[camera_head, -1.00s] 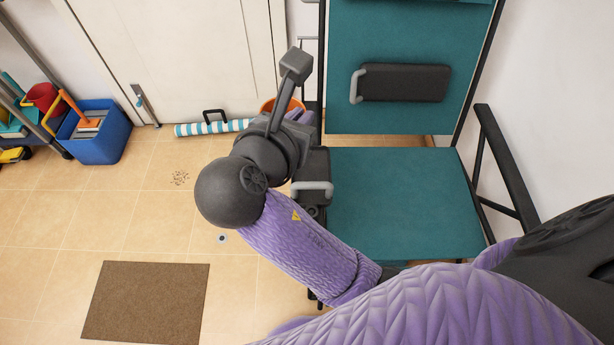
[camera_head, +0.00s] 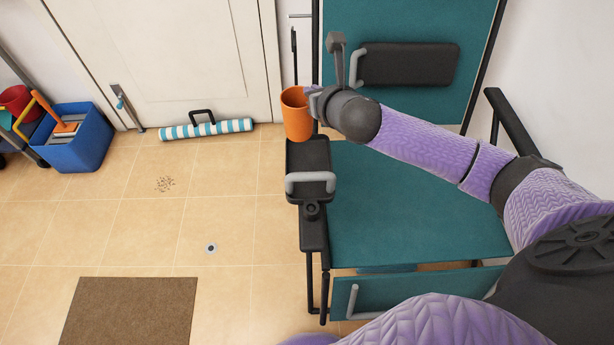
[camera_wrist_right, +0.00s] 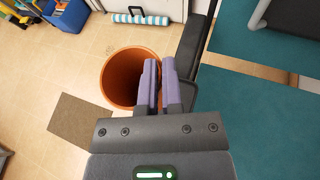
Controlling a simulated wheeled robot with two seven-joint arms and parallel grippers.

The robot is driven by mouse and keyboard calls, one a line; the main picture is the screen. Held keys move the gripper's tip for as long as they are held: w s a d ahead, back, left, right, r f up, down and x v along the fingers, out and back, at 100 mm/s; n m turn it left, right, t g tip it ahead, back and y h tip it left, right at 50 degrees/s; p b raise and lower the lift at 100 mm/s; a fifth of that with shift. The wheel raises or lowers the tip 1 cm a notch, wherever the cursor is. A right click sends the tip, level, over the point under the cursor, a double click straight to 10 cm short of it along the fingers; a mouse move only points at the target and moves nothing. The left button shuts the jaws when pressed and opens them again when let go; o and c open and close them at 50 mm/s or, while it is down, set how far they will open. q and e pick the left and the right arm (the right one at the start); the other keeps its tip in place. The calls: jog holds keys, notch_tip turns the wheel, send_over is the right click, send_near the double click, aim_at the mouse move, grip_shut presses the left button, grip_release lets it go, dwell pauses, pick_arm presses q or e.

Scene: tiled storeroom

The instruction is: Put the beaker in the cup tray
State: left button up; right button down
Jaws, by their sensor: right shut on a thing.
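The orange beaker (camera_head: 297,116) is upright at the front end of my right arm, with its open mouth facing up. My right gripper (camera_head: 312,93) is shut on the beaker's right side. In the right wrist view, the purple fingers (camera_wrist_right: 157,86) sit close together at the right rim of the beaker (camera_wrist_right: 122,82). The black cup tray (camera_head: 309,154) is on the teal chair's left armrest, just below the beaker in the head view. The beaker's base appears near the tray's far edge; I cannot tell whether they touch. My left gripper is not in view.
The teal chair seat (camera_head: 385,200) is clear. A striped roll (camera_head: 205,129) and blue bin (camera_head: 78,140) are on the floor.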

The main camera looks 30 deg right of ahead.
notch_tip(320, 180, down, 10)
jog(key=d+b, duration=0.2)
jog(key=b, duration=0.5)
jog(key=shift+w+d+f, duration=0.15)
jog(key=shift+w+d, duration=0.05)
jog(key=shift+d, duration=0.05)
jog(key=c, duration=0.8)
grip_release()
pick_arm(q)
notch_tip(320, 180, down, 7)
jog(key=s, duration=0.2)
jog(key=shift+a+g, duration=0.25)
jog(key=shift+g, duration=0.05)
pick_arm(e)
jog(key=shift+o, duration=0.2)
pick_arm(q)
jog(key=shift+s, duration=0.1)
